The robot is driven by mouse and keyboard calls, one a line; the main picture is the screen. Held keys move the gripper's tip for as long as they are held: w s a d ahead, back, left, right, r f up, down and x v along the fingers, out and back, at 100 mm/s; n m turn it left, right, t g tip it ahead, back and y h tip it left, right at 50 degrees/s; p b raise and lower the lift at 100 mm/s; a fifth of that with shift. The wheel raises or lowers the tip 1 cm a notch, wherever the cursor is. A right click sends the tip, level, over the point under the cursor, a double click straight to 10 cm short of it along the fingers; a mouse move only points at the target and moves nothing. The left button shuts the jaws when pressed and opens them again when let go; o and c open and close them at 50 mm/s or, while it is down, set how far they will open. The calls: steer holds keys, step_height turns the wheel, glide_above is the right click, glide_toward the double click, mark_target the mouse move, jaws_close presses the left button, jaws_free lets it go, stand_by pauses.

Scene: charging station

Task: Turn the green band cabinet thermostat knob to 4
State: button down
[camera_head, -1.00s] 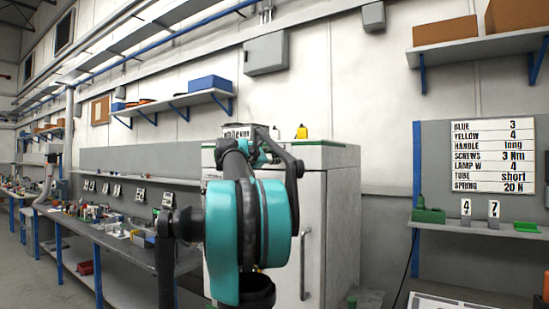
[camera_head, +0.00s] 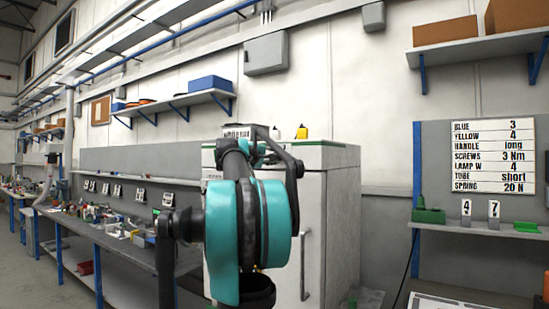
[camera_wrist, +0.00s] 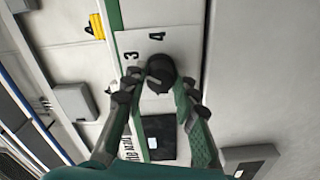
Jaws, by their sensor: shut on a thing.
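The thermostat knob (camera_wrist: 160,69) is round and black, on a light panel in the wrist view. The printed numbers 3 (camera_wrist: 129,56) and 4 (camera_wrist: 157,36) stand beside it. My gripper (camera_wrist: 161,82) has one finger on each side of the knob and is shut on it. I cannot clearly tell which number the knob's mark faces. The cabinet (camera_head: 338,215) is pale, with a green band (camera_head: 335,143) along its top, in the head view. My arm hides part of the cabinet there, and the knob cannot be made out.
A dark display (camera_wrist: 159,137) sits on the panel below the knob. A yellow object (camera_head: 301,132) stands on the cabinet top. A long workbench (camera_head: 112,238) with many small items is at the left. A sign board (camera_head: 493,155) hangs at the right.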

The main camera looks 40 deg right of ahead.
steer(key=m, duration=1.1)
steer(key=shift+s, duration=0.1)
steer(key=shift+m, duration=0.5)
steer(key=c, duration=1.2)
jaws_free()
steer(key=v, duration=1.2)
steer(key=shift+f, duration=0.15)
